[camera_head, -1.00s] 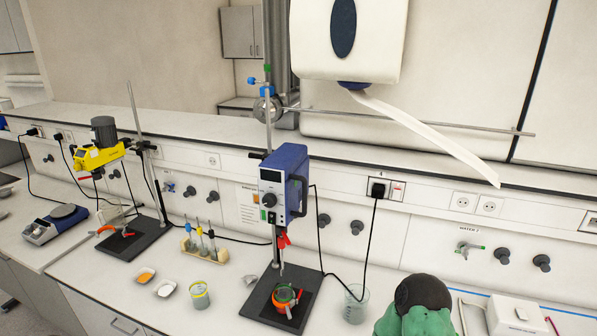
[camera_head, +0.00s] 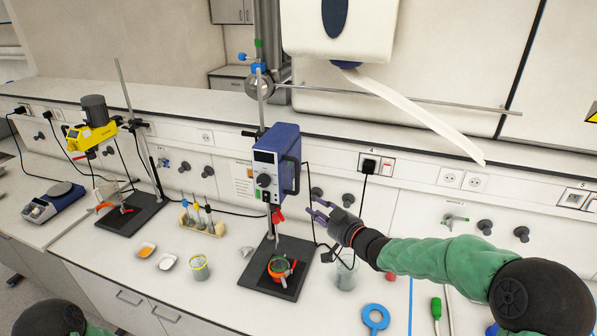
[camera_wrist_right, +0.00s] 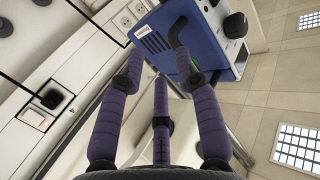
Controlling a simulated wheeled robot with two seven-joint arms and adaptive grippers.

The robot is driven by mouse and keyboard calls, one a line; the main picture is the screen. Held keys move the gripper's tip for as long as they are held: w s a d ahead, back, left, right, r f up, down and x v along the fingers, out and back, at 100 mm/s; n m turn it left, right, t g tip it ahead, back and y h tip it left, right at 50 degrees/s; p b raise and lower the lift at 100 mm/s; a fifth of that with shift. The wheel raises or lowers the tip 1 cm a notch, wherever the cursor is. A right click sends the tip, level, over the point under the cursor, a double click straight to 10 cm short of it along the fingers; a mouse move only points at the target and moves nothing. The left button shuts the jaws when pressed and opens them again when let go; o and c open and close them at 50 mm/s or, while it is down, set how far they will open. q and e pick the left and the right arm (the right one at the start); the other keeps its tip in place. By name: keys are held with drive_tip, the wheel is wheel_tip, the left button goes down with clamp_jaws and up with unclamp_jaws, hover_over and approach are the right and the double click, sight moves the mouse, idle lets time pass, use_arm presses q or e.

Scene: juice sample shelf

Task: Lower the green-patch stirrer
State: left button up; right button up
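The blue stirrer (camera_head: 276,150) with a grey front panel and a small green patch is clamped on a vertical rod. Its shaft reaches down toward an orange-red holder (camera_head: 278,267) on a dark base plate (camera_head: 256,276). My right gripper (camera_head: 316,208) is open, its fingers spread, to the right of the stirrer and a little below its body. In the right wrist view the blue stirrer (camera_wrist_right: 182,45) lies ahead of the open fingers (camera_wrist_right: 160,75), with nothing held between them; whether a finger touches it is unclear. My left gripper is out of view.
A glass beaker (camera_head: 346,274) stands under my right forearm. A yellow stirrer (camera_head: 90,138) on its own stand is at the left. A vial rack (camera_head: 202,227), small dishes and a yellow-rimmed cup (camera_head: 200,268) are left of the blue stirrer's stand. A black cable hangs near my gripper.

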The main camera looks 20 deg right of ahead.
wheel_tip(320, 180, up, 8)
drive_tip(key=n+t+y, duration=0.1)
drive_tip(key=n, duration=0.1)
drive_tip(key=p, duration=0.2)
hover_over(298, 193)
drive_tip(key=w, duration=0.1)
drive_tip(key=shift+d, duration=0.2)
clamp_jaws()
